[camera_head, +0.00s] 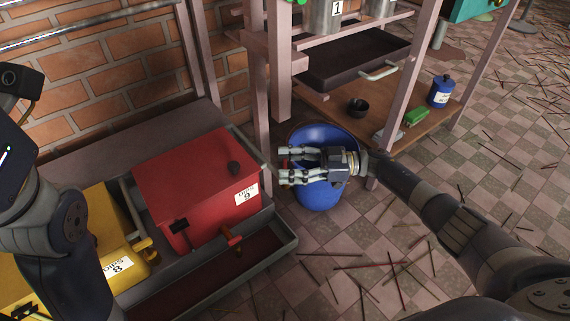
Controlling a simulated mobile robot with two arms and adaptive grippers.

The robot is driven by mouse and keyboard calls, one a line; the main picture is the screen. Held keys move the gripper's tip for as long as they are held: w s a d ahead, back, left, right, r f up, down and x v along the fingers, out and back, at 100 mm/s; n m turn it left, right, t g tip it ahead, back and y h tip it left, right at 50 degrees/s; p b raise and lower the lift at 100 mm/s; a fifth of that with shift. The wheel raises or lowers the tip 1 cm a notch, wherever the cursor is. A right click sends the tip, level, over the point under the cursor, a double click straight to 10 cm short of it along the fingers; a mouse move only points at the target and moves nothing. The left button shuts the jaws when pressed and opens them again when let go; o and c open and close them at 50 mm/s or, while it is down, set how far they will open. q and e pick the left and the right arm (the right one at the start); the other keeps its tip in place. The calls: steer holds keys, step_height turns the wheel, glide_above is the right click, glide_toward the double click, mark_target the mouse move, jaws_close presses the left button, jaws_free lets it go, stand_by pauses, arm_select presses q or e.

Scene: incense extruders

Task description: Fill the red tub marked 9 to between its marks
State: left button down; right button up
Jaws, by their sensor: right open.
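The red tub (189,179) is a box with a closed-looking flat top, a small dark knob and a white label that seems to read 9. It stands on a grey ledge at left of centre. A reddish tap (232,239) and a dark lever (180,226) are on its front side. Its inside and any marks are hidden. My right gripper (284,165) is open and empty, its fingers pointing left, over or in front of a blue bucket (320,199), to the right of the tub. My left arm shows at the left edge, but its gripper is out of view.
A yellow tub (102,240) marked 8 stands left of the red one. A grey trough (278,249) runs below the tubs. A rack with a black drawer (350,62) and a blue canister (441,91) stands behind. Sticks litter the tiled floor.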

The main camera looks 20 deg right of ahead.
steer(key=v, duration=1.1)
